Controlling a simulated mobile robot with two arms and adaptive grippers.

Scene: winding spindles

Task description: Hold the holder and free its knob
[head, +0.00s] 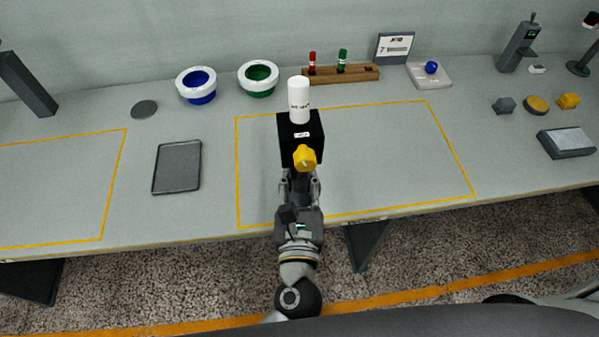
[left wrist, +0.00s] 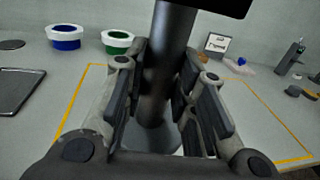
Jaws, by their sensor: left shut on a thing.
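The holder has a black box (head: 312,148) with a white cylinder (head: 299,100) standing on top and a yellow knob (head: 305,157) on its near side. It stands inside the middle yellow outline on the bench. In the left wrist view a dark upright post (left wrist: 160,80) carries the black box, whose underside is cut off at the top edge. My left gripper (head: 299,182) reaches in from the front, below the knob, and is shut on the post with a finger on each side. The knob and cylinder are outside the left wrist view. My right gripper is not in view.
A dark tray (head: 177,168) lies to the left. Behind are a blue bowl (head: 196,84), a green bowl (head: 258,77) and a wooden rack (head: 345,74) with red and green spools. Small parts lie at the right. The bench inside the outline right of the holder is clear.

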